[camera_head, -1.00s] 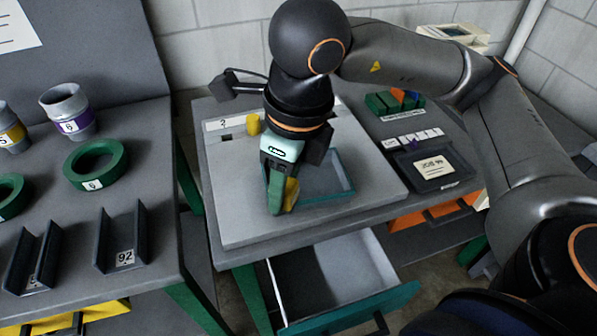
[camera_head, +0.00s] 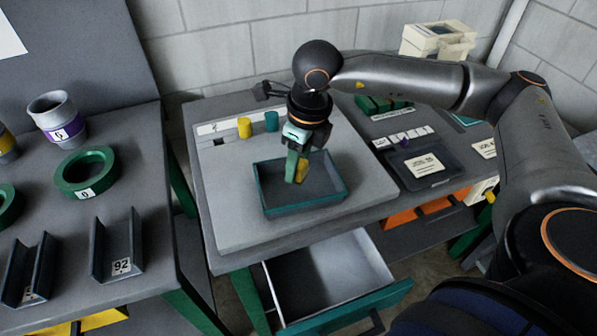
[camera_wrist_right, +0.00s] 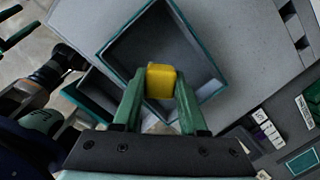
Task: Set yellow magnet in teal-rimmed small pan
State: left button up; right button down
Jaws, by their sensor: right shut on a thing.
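The yellow magnet (camera_head: 302,170) is a small block held between the green fingers of my right gripper (camera_head: 297,169). The teal-rimmed small pan (camera_head: 306,204) sits on the grey bench top with a dark grey inside. In the head view the fingertips and magnet show within the pan's outline. In the right wrist view the magnet (camera_wrist_right: 160,81) sits between the fingertips, in front of the pan's interior (camera_wrist_right: 182,50). I cannot tell whether the magnet touches the pan floor.
A yellow cylinder (camera_head: 244,128) and a teal cylinder (camera_head: 271,121) stand behind the pan. A dark tray (camera_head: 428,167) lies to its right. An open drawer (camera_head: 330,275) juts out below the bench. A left table holds a green ring (camera_head: 87,172) and channels.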

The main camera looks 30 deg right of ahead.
aim_at(298, 175)
jog(key=shift+w+d+f, duration=0.15)
jog(key=shift+d+f, duration=0.05)
jog(key=shift+f, duration=0.1)
jog(key=f, duration=0.3)
jog(key=shift+w+d+f+p, duration=0.15)
jog(key=shift+d+p, duration=0.05)
jog(key=shift+p, duration=0.1)
jog(key=shift+f, duration=0.15)
jog(key=shift+f+b, duration=0.25)
jog(key=shift+b, duration=0.1)
jog(key=shift+c, duration=2.2)
grip_release()
jog(key=shift+r, duration=0.1)
jog(key=r, duration=0.4)
jog(key=s+r, duration=0.1)
jog(key=r, duration=0.7)
jog(key=shift+s+d+r, duration=0.15)
jog(key=shift+s+d, duration=0.15)
jog(key=shift+d, duration=0.05)
